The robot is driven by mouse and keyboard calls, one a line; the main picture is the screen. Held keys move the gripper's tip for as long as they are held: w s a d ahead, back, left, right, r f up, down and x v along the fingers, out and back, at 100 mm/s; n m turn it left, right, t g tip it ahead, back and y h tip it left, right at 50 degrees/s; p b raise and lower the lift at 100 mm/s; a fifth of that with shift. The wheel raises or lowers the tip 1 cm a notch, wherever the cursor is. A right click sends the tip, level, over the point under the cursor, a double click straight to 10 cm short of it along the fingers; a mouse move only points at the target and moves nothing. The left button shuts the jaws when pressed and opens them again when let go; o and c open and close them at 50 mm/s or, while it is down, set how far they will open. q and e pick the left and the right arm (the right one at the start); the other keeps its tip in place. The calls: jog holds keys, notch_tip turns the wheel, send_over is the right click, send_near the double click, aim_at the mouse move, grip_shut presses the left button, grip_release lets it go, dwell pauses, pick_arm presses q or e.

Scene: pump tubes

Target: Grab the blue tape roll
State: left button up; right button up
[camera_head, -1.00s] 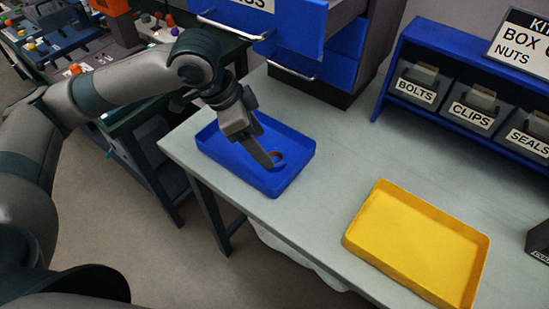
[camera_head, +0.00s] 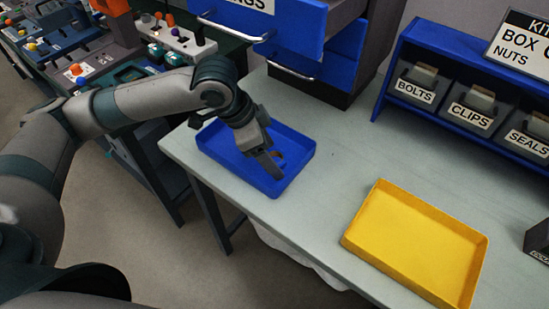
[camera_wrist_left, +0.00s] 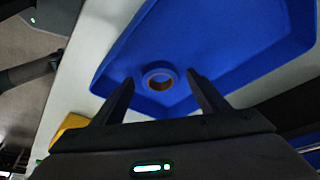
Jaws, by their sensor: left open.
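The blue tape roll (camera_wrist_left: 159,68) is a small ring with a brown inner core. It lies in the blue tray (camera_wrist_left: 225,35), and in the head view the tray (camera_head: 217,142) sits near the table's left end. My left gripper (camera_head: 277,169) reaches down into the tray, and its fingers hide most of the roll in the head view. In the left wrist view the open fingers stand on either side of the roll, with gaps visible on both sides. I cannot tell whether the fingertips are low enough to be around it. My right gripper is not in view.
A yellow tray (camera_head: 415,240), empty, stands to the right on the table. A blue drawer cabinet (camera_head: 310,60) with an open drawer rises behind the blue tray. A blue shelf (camera_head: 440,45) with labelled bins stands at the back right. The table between the trays is clear.

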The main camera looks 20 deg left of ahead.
pick_arm(q)
jog(key=c, duration=1.1)
jog(key=shift+c, duration=0.2)
jog(key=shift+r, duration=0.15)
